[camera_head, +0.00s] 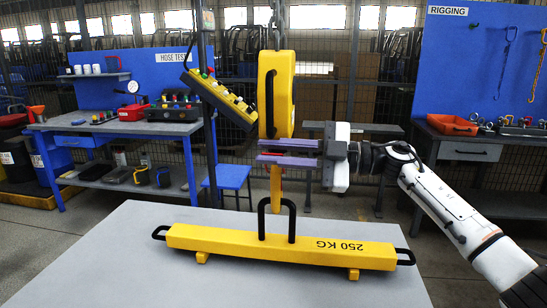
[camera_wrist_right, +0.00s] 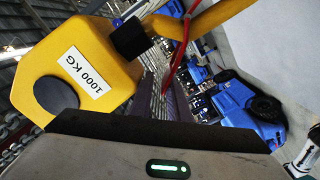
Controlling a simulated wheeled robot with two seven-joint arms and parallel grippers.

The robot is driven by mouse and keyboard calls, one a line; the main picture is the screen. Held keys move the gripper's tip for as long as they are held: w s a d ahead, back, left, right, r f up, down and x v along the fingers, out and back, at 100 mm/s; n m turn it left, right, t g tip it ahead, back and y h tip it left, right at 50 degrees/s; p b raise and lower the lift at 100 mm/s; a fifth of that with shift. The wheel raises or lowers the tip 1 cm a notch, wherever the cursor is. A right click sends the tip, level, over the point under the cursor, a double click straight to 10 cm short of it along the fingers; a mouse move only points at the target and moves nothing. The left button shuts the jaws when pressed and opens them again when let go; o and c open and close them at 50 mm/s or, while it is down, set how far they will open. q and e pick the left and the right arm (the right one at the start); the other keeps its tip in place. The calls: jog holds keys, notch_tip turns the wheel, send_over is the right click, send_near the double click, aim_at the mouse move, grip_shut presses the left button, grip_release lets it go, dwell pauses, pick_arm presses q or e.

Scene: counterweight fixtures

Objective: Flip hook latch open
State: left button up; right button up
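A yellow hoist block (camera_head: 283,90) hangs from a chain. It shows large in the right wrist view (camera_wrist_right: 50,60), with a "1000 KG" label. A yellow hook (camera_head: 276,185) extends below it, partly hidden by my right gripper (camera_head: 285,153). The hook's lower end overlaps the black U-shaped handle (camera_head: 291,222) of the yellow 250 KG beam; I cannot tell if they are engaged. A thin red latch (camera_wrist_right: 176,58) shows beside the hook (camera_wrist_right: 208,20) in the right wrist view. My right gripper's purple fingers lie across the hook with a narrow gap, red showing between them. Contact is unclear. My left gripper is not in view.
The yellow beam (camera_head: 210,239) lies on a grey table (camera_head: 110,262). A yellow control pendant (camera_head: 220,98) hangs left of the hoist. A blue stool (camera_head: 228,175) stands behind the table.

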jog(key=shift+o, duration=0.3)
jog(key=shift+f, duration=0.3)
jog(key=shift+d, duration=0.35)
jog(key=s+d+b, duration=0.1)
jog(key=s+d, duration=0.1)
jog(key=d, duration=0.7)
jog(key=shift+d+b, duration=0.2)
jog(key=shift+b, duration=0.2)
jog(key=shift+s, duration=0.1)
